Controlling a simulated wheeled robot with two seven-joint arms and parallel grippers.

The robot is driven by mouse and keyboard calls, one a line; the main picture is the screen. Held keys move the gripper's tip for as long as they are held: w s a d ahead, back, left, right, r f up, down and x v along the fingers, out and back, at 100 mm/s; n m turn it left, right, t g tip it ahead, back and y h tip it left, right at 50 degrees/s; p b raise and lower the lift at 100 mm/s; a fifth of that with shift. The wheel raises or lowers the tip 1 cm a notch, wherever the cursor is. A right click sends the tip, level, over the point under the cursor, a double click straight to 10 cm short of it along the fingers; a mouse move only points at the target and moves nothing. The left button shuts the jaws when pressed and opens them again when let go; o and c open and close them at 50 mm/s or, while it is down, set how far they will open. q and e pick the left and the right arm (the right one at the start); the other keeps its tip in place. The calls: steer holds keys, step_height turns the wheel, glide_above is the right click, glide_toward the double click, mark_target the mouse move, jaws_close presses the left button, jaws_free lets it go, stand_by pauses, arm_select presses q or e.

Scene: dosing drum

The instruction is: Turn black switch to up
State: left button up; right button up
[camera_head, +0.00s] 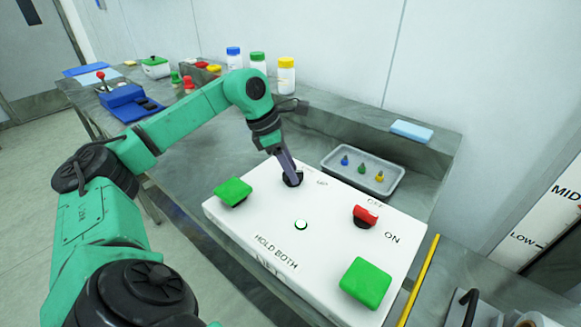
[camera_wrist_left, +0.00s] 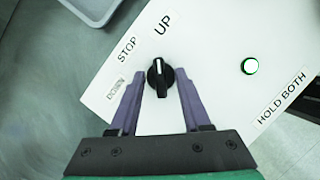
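The black switch (camera_wrist_left: 160,77) is a round knob with a raised grip on a white control box (camera_wrist_left: 215,75). In the left wrist view its white mark lies at the end toward the UP label (camera_wrist_left: 162,23); STOP (camera_wrist_left: 127,48) and a smaller, hard-to-read label sit to the left. My left gripper (camera_wrist_left: 159,76) is open, with one purple finger on each side of the knob and visible gaps between. In the head view my left gripper (camera_head: 293,181) reaches down over the switch (camera_head: 291,179) and partly hides it. My right gripper is not in view.
The box also carries two green buttons (camera_head: 233,191) (camera_head: 366,283), a red rocker (camera_head: 365,214) marked ON and a lit round lamp (camera_head: 300,225). Behind it is a grey tray (camera_head: 362,174) with small coloured pieces. A yellow bar (camera_head: 418,280) runs along the right.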

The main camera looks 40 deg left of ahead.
arm_select(q)
steer(key=p+v, duration=0.3)
steer(key=v, duration=1.1)
steer(key=shift+r, duration=0.25)
steer(key=shift+s, duration=0.1)
